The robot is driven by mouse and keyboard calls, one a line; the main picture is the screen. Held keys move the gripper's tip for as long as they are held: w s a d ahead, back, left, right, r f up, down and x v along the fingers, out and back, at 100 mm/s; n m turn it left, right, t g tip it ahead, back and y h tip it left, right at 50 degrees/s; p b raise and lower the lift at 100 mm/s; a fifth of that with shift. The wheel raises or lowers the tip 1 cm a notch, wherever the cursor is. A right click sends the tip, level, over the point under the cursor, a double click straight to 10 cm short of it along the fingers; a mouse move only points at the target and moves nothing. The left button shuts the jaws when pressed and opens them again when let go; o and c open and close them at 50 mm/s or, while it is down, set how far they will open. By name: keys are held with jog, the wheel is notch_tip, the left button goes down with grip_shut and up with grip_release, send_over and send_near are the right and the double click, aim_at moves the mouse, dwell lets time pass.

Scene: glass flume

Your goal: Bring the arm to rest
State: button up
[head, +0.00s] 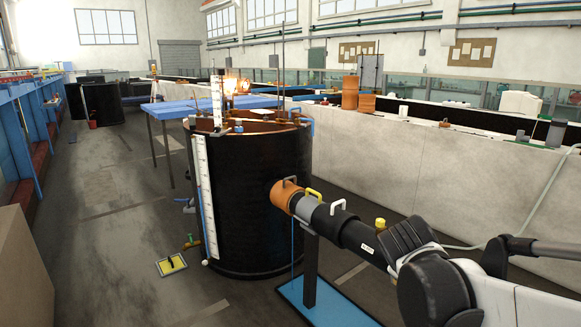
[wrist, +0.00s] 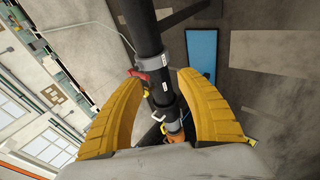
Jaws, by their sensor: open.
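My gripper (wrist: 160,74) shows in the wrist view with its two yellow fingers spread wide apart. A black pipe (wrist: 146,35) with grey collars crosses the gap between them; I see no finger closed on it, and the distance to it is unclear. A red handle (wrist: 139,75) on the pipe lies close to the left fingertip. In the head view my arm (head: 495,292) reaches in from the lower right, beside the black pipe (head: 357,234). The fingers cannot be made out there.
The pipe joins a large black tank (head: 240,225) through an orange fitting (head: 284,196). Handles and a yellow knob (head: 380,223) stick up along it. A post on a blue plate (head: 320,300) stands under it. A long pale wall (head: 420,165) runs behind. Floor at left is mostly open.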

jog(key=s+a+f+m+y, duration=0.1)
jog(key=s+a+m, duration=0.3)
jog(key=s, duration=0.5)
jog(key=s+a+f+m+y, duration=0.2)
jog(key=s+a+m+y, duration=0.2)
jog(key=s, duration=0.5)
jog(key=shift+s+a+f, duration=0.15)
jog(key=shift+a+f, duration=0.05)
jog(key=shift+a, duration=0.1)
